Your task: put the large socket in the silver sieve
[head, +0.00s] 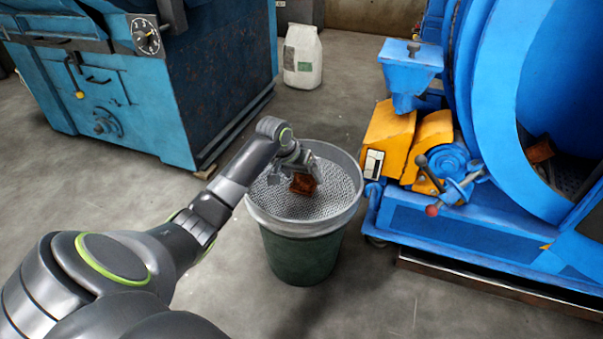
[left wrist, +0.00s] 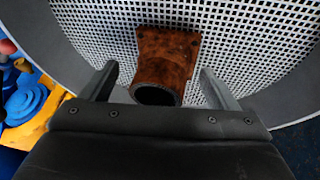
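The silver sieve (head: 335,203) is a round grey rim with a perforated mesh floor, resting on top of a dark green bin. A rusty brown socket (head: 303,184) with a round opening and a flat flange is over the mesh, inside the rim. In the left wrist view the socket (left wrist: 168,58) lies against the white mesh (left wrist: 100,30), between and beyond the fingertips. My left gripper (head: 290,168) is above the sieve. In the left wrist view its fingers (left wrist: 155,80) are spread, with gaps on both sides of the socket. My right gripper is not in view.
The green bin (head: 300,258) stands on the concrete floor. A blue drum machine (head: 450,235) with orange parts (head: 388,135) stands close on the right. A teal machine (head: 150,100) stands at the back left. A white bag (head: 302,58) stands behind. The floor in front is clear.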

